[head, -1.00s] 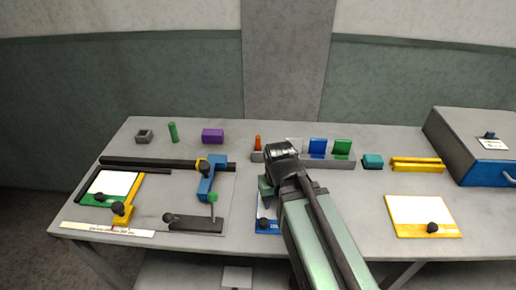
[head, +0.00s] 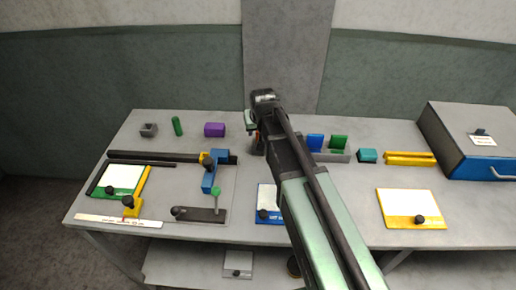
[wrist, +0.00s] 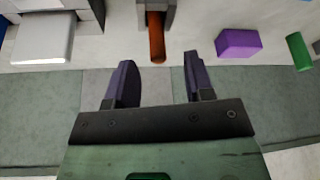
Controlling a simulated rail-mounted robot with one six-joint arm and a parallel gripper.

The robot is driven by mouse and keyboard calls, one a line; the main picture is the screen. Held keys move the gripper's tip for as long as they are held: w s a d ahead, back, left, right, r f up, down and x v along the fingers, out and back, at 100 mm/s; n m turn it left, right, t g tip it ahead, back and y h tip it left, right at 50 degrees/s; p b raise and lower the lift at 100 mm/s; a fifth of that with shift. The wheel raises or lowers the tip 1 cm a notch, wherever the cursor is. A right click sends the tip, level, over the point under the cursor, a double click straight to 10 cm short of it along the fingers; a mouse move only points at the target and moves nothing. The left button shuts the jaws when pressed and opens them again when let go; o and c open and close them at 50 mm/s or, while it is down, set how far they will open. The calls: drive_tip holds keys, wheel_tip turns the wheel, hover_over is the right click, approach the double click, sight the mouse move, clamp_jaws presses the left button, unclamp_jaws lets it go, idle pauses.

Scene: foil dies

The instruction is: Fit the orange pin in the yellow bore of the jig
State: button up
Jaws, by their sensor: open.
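The orange pin (wrist: 157,42) stands in a slot at the end of the grey rack (wrist: 172,18), seen in the wrist view. In the head view my arm mostly hides it. My gripper (wrist: 157,78) is open and empty; the pin lies in line with the gap between its fingers, beyond the tips. In the head view my gripper (head: 254,128) is over the left end of the rack. I cannot make out a yellow bore.
A purple block (head: 214,130), green cylinder (head: 177,126) and small grey block (head: 149,130) are at the back left. A teal block (head: 367,155), yellow holder (head: 410,158) and grey-blue box (head: 478,140) are at the right.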

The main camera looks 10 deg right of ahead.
drive_tip(key=b+x, duration=0.4)
drive_tip(key=x, duration=0.2)
drive_tip(key=shift+d+f+b, duration=0.1)
drive_tip(key=shift+b, duration=0.25)
drive_tip(key=shift+s+r, duration=0.1)
drive_tip(key=shift+r, duration=0.15)
clamp_jaws()
